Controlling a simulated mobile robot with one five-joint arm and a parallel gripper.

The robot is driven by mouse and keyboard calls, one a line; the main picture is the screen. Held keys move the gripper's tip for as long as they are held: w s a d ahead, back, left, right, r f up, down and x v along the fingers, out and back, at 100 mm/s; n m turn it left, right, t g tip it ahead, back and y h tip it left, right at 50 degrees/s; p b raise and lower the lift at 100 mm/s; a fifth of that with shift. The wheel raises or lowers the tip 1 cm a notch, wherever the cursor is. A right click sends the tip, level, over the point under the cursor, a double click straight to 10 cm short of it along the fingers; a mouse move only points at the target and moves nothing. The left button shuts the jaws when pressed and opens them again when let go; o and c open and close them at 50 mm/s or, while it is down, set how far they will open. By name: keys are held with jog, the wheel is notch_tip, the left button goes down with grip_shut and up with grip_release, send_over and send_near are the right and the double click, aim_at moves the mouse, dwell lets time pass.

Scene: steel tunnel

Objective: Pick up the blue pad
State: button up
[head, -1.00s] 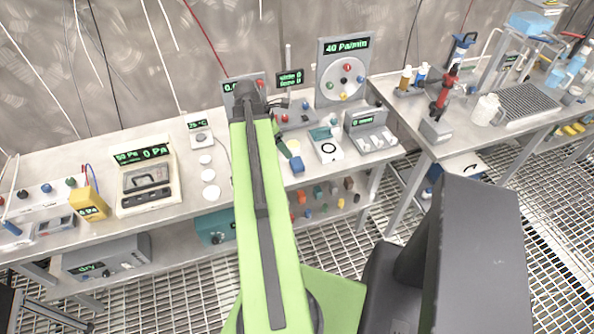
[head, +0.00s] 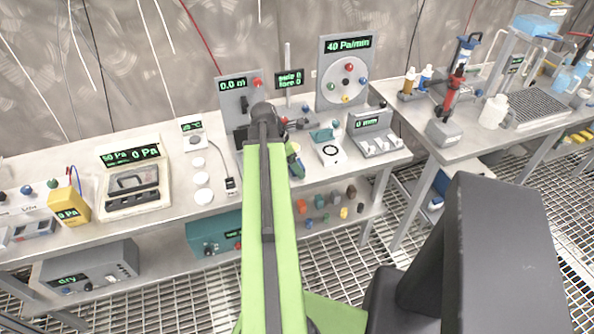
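My green arm reaches forward over the bench, and its far end is at the bench's middle. My gripper (head: 296,165) shows only as a small dark and green-blue shape just right of the arm. The arm hides most of it, so I cannot see whether its fingers are open. A small blue patch shows at that end, and I cannot tell whether it is the blue pad or part of the gripper. A teal-blue piece (head: 322,134) lies on the bench to the right of it. I cannot identify the blue pad for certain.
The steel bench (head: 235,200) carries a white pressure meter (head: 133,187), round white discs (head: 202,179) and a dial panel (head: 345,72). Several small coloured blocks (head: 336,199) stand on the shelf below. A second bench (head: 470,145) with a red-and-blue pipette stand (head: 453,92) is at right.

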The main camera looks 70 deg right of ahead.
jog(key=shift+c, duration=0.4)
jog(key=c, duration=1.4)
jog(key=shift+o, duration=0.2)
jog(key=shift+r, duration=0.2)
